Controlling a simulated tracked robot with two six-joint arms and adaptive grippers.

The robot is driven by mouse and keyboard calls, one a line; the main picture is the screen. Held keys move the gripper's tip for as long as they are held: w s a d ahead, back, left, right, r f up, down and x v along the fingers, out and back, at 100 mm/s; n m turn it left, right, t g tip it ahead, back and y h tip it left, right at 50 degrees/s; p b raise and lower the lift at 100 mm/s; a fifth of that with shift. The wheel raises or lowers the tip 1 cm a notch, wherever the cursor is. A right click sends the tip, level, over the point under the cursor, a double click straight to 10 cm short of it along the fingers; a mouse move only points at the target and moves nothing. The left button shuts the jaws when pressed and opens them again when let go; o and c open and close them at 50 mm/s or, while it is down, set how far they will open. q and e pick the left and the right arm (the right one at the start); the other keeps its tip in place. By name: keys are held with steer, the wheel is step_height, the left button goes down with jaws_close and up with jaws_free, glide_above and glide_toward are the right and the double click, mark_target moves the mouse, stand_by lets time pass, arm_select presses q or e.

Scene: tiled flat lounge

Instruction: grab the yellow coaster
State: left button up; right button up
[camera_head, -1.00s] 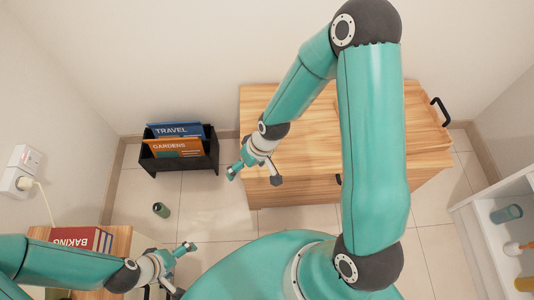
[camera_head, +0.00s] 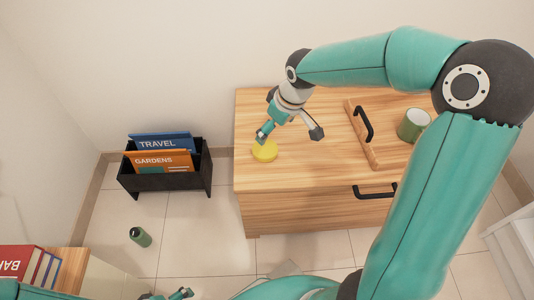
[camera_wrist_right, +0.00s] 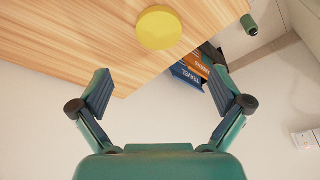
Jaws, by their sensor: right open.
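The yellow coaster (camera_head: 265,151) is a round disc lying on the left part of the wooden cabinet top, near its left edge. My right gripper (camera_head: 289,133) is open and empty over the cabinet, its fingers spread just above and to the right of the coaster in the head view. In the right wrist view the coaster (camera_wrist_right: 159,28) lies beyond the open fingertips (camera_wrist_right: 163,92), roughly centred between them. My left gripper (camera_head: 168,295) shows only in part at the bottom edge, and its jaws cannot be made out.
The wooden cabinet (camera_head: 330,165) also carries a tray with a black handle (camera_head: 364,123) and a green mug (camera_head: 413,125) to the right. A black magazine rack (camera_head: 166,177) stands on the floor to the left. A green bottle (camera_head: 140,237) is on the floor.

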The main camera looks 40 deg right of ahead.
steer(key=b, duration=0.2)
glide_above(266, 149)
steer(key=s, duration=0.2)
steer(key=f, duration=0.6)
steer(key=shift+w+d+f, duration=0.1)
steer(key=shift+w+f, duration=0.1)
steer(key=b+x, duration=0.2)
steer(key=x, duration=0.2)
steer(key=shift+f, duration=0.35)
steer(key=shift+w+f+b, duration=0.2)
steer(key=shift+f+b, duration=0.1)
steer(key=c, duration=1.1)
